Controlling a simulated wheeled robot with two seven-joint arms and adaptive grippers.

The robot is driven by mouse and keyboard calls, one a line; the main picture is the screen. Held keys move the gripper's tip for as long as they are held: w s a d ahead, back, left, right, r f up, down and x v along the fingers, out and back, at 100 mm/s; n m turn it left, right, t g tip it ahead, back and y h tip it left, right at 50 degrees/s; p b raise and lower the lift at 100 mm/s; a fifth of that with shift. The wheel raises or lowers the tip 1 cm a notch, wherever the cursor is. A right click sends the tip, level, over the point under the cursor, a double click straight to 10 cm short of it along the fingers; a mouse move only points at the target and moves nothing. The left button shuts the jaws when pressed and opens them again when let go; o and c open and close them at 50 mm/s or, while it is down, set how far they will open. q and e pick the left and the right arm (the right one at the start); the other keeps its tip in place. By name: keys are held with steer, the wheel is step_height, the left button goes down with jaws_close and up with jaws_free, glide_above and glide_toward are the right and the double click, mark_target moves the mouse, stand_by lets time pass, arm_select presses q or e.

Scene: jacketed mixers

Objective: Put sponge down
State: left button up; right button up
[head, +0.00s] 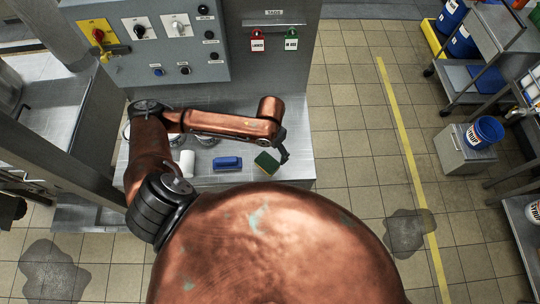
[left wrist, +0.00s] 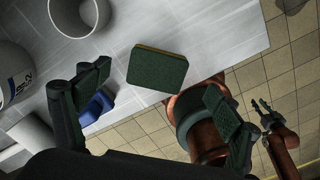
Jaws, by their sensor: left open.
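The green sponge (head: 267,163) with a yellow layer is at the front right part of the steel bench (head: 297,172). In the left wrist view the sponge (left wrist: 157,70) shows its dark green face near the bench edge, with a thin yellow strip along one side. My left gripper (head: 284,155) is open beside the sponge in the head view. In the left wrist view its two fingers stand wide apart and the sponge appears between and beyond them, with gaps on both sides. I cannot tell the exact height between them. My right gripper (left wrist: 264,115) shows small in the left wrist view, its jaws unclear.
A blue block-like item (head: 227,163) and a white cylinder (head: 187,163) stand left of the sponge. A white container (left wrist: 12,75) and a cup (left wrist: 78,14) show in the left wrist view. The control panel (head: 150,45) rises behind. Tiled floor lies beyond the bench's right edge.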

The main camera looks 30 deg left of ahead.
arm_select(q)
steer(key=shift+r, duration=1.9)
